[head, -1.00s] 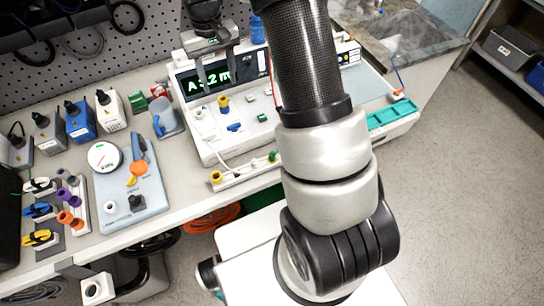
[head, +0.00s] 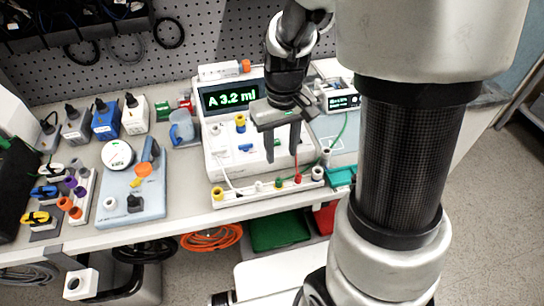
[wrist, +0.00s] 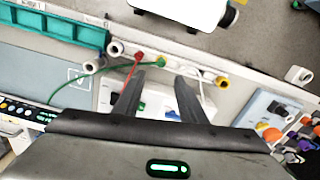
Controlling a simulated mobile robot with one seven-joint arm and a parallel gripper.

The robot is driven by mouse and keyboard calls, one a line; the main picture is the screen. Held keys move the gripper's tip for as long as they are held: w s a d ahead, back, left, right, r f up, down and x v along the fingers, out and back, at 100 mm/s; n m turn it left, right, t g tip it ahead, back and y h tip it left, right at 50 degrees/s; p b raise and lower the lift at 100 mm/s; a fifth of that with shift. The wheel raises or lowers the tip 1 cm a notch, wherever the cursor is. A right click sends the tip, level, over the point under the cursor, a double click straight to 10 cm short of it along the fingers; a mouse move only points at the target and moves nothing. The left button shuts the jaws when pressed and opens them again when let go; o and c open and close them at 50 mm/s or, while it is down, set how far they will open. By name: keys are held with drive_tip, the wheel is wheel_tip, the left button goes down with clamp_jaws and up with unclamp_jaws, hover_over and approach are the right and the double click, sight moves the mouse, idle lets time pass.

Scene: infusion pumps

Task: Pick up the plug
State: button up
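The task does not say which plug is meant, and several show. A yellow plug (head: 241,122) and a blue plug (head: 245,147) are on the white pump (head: 215,150) with the green "A 3.2 ml" display. A strip (head: 240,197) at the pump's front edge carries a green plug (head: 278,183) and a red plug (head: 298,180). The red plug also shows in the wrist view (wrist: 138,57). My gripper (head: 283,157) points down over the pump's right part, its fingers apart with nothing between them. In the wrist view the fingertips (wrist: 159,80) extend toward the strip.
A gauge panel (head: 133,190) with an orange knob stands left of the pump. Several boxy adapters (head: 106,122) line the back left. A green cable (head: 338,132) runs to the strip's right side. A teal tray (wrist: 60,30) lies beyond it.

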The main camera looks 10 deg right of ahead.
hover_over(279, 180)
drive_tip(key=f, duration=0.6)
drive_tip(key=shift+d+f, duration=0.1)
drive_tip(key=shift+d, duration=0.1)
drive_tip(key=f, duration=0.5)
drive_tip(key=shift+a+f+b, duration=0.1)
drive_tip(key=shift+a+b, duration=0.1)
drive_tip(key=shift+b, duration=0.1)
clamp_jaws()
